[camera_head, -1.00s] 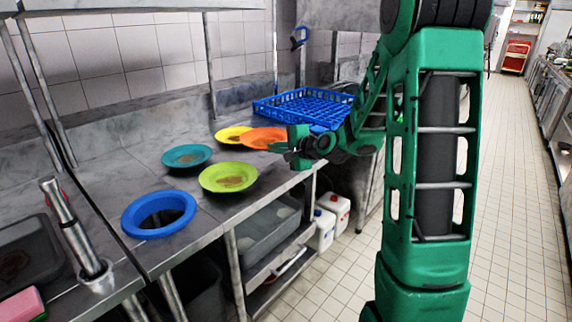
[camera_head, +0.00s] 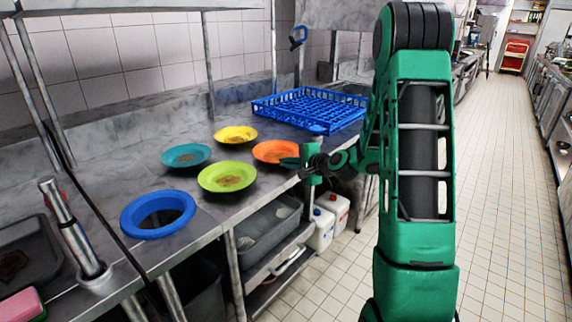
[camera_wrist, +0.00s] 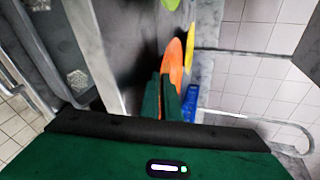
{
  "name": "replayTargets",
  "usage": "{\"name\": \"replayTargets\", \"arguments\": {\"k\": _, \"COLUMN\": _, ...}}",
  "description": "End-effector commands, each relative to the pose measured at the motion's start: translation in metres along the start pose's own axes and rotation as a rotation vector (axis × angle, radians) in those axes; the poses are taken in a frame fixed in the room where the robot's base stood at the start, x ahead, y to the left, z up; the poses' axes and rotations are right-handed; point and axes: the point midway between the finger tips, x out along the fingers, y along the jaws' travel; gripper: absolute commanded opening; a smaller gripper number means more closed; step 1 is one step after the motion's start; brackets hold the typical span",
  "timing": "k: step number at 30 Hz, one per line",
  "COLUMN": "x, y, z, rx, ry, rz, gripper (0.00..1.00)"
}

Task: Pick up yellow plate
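The yellow plate (camera_head: 235,131) lies on the metal counter, behind the lime-green plate, with a brownish patch in its middle. In the wrist view its edge (camera_wrist: 190,58) shows as a thin yellow strip beyond the orange plate. My gripper (camera_head: 292,163) is at the counter's front edge, to the right of and nearer than the yellow plate, apart from it. It overlaps the right side of the orange plate (camera_head: 270,152) in the head view. In the wrist view its green fingers stand close together; I cannot tell how far apart they are.
A lime-green plate (camera_head: 228,168), a teal plate (camera_head: 172,153) and a blue ring-like piece (camera_head: 130,222) are also on the counter. A blue rack (camera_head: 340,122) stands behind right. Metal posts (camera_head: 209,70) rise at the back. The tiled aisle (camera_head: 500,200) is clear.

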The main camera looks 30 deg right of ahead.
Motion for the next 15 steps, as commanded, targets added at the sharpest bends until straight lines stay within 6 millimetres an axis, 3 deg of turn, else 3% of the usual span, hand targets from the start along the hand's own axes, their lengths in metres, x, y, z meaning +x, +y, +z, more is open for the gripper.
{"name": "replayTargets", "arguments": {"k": 4, "x": 0.0009, "y": 0.0016, "z": -0.0002, "rx": 0.0, "ry": 0.0, "rz": 0.0, "gripper": 0.0}}
{"name": "replayTargets", "arguments": {"k": 5, "x": 0.0008, "y": 0.0017, "z": -0.0001, "rx": 0.0, "ry": 0.0, "rz": 0.001, "gripper": 0.1}}
{"name": "replayTargets", "arguments": {"k": 15, "x": 0.0005, "y": 0.0, "z": 0.0005, "rx": -0.001, "ry": 0.0, "rz": 0.0, "gripper": 0.11}}
